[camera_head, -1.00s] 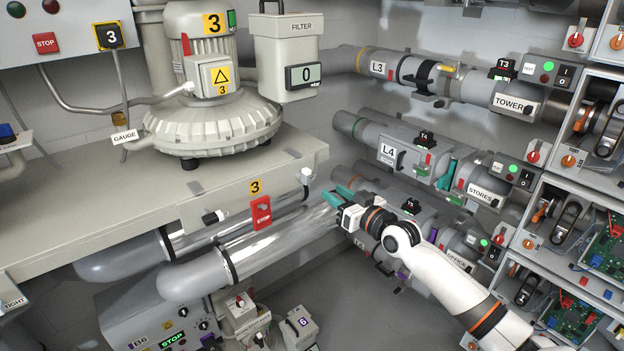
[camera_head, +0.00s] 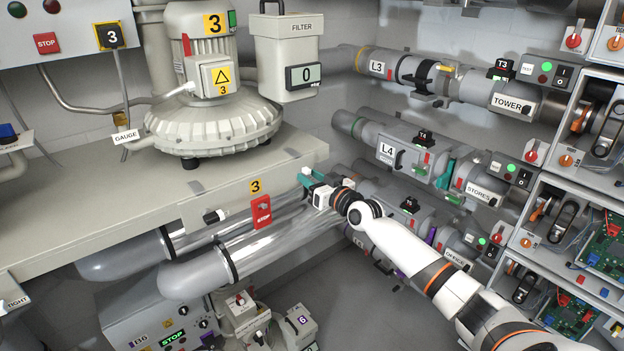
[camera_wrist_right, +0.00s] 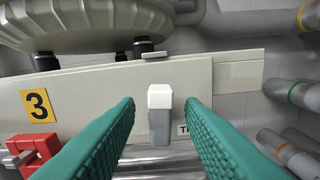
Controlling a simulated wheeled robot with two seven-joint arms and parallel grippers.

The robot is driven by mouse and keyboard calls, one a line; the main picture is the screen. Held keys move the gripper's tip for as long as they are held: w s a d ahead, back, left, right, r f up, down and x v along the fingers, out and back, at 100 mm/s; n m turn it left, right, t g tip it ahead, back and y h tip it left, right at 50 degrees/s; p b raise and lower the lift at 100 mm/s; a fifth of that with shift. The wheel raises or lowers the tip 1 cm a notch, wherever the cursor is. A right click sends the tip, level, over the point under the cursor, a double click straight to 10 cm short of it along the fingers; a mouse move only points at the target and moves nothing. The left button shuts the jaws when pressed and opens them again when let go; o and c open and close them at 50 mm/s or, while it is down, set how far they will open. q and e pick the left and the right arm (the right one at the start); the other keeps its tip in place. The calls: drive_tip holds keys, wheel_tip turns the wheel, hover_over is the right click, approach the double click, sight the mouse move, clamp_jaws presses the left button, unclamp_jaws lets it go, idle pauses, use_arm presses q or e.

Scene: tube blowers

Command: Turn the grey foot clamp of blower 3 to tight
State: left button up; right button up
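The foot clamp of blower 3 (camera_wrist_right: 160,118) sits on the front edge of the bench, a white block above a grey handle that points down. In the head view its pale top (camera_head: 306,171) shows at the bench's right end, partly hidden by my gripper. My right gripper (camera_wrist_right: 160,104) is open, its two teal fingers on either side of the clamp, apart from it. In the head view the right gripper (camera_head: 311,183) is at the bench corner. A label starting "TI" (camera_wrist_right: 184,129) is partly hidden behind the right finger. My left gripper is not in view.
Blower 3 (camera_head: 212,125) stands on the bench (camera_head: 120,205). Shiny pipes (camera_head: 260,245) run below. Pipe L4 (camera_head: 387,151) lies to the right.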

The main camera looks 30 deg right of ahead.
clamp_jaws()
drive_tip(key=shift+m, duration=0.3)
drive_tip(key=m, duration=0.1)
drive_tip(key=m+b, duration=0.1)
drive_tip(key=m, duration=0.1)
drive_tip(key=shift+d+f+m+b, duration=0.1)
drive_tip(key=shift+d+m+b, duration=0.15)
drive_tip(key=shift+m+b, duration=0.1)
drive_tip(key=shift+d+f+m, duration=0.1)
drive_tip(key=shift+f+m, duration=0.05)
drive_tip(key=shift+m, duration=1.95)
drive_tip(key=shift+d+f+m, duration=0.15)
drive_tip(key=shift+m, duration=1.9)
drive_tip(key=shift+d+f+m, duration=0.1)
drive_tip(key=shift+f+m, duration=0.05)
drive_tip(key=shift+m, duration=1.95)
